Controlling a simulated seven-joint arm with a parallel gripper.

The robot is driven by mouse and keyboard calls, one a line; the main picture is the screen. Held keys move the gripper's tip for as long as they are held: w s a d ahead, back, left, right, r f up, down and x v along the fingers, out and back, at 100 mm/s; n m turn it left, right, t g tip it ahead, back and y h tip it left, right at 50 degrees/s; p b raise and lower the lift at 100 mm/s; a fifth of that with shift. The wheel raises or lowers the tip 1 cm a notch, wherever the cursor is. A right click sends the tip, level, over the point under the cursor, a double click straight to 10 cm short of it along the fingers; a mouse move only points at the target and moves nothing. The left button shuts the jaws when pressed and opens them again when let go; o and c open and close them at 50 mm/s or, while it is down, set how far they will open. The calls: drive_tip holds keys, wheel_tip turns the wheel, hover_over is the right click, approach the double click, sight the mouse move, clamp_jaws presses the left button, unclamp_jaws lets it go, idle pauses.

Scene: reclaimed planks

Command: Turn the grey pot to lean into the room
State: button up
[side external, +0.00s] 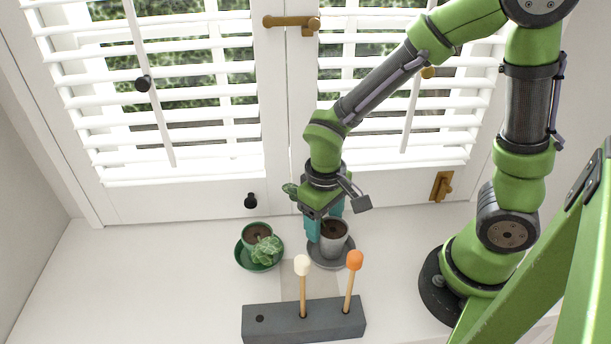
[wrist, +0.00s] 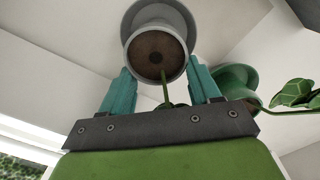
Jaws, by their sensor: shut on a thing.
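The grey pot (side external: 336,243) stands upright on a grey saucer (side external: 318,262) on the white sill. My gripper (side external: 325,226) comes down from the window side, with its teal fingers on either side of the pot's rim, shut on it. In the wrist view the grey pot (wrist: 181,68) sits between the fingertips (wrist: 160,72), dark soil facing the camera. Its green stem (wrist: 166,92) runs toward my gripper's palm. In the side view a leaf (side external: 290,189) shows behind my gripper, on the window side. The rest of the plant is hidden.
A green pot (side external: 257,231) on a green saucer stands close to the left, its leaves (side external: 266,251) leaning into the room. In front is a dark block (side external: 285,323) holding two upright sticks, white-tipped (side external: 302,265) and orange-tipped (side external: 355,260). Shuttered windows stand behind. The sill's left is clear.

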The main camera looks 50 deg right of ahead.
drive_tip(key=shift+f, duration=0.1)
drive_tip(key=o, duration=1.5)
wheel_tip(320, 180, up, 17)
drive_tip(key=s+d+m+t+y, duration=0.1)
drive_tip(key=t, duration=0.1)
drive_tip(key=s+d+m+t, duration=0.1)
drive_tip(key=d+t, duration=0.1)
drive_tip(key=s+d+r+m+t+y, duration=0.1)
drive_tip(key=t, duration=0.1)
drive_tip(key=shift+s+d+t+y, duration=0.2)
drive_tip(key=shift+s+t+y, duration=0.05)
drive_tip(key=shift+t+y, duration=0.05)
drive_tip(key=shift+s+d+r+t, duration=0.15)
drive_tip(key=shift+d+r+t, duration=0.15)
drive_tip(key=shift+d+r, duration=0.05)
drive_tip(key=shift+c, duration=0.5)
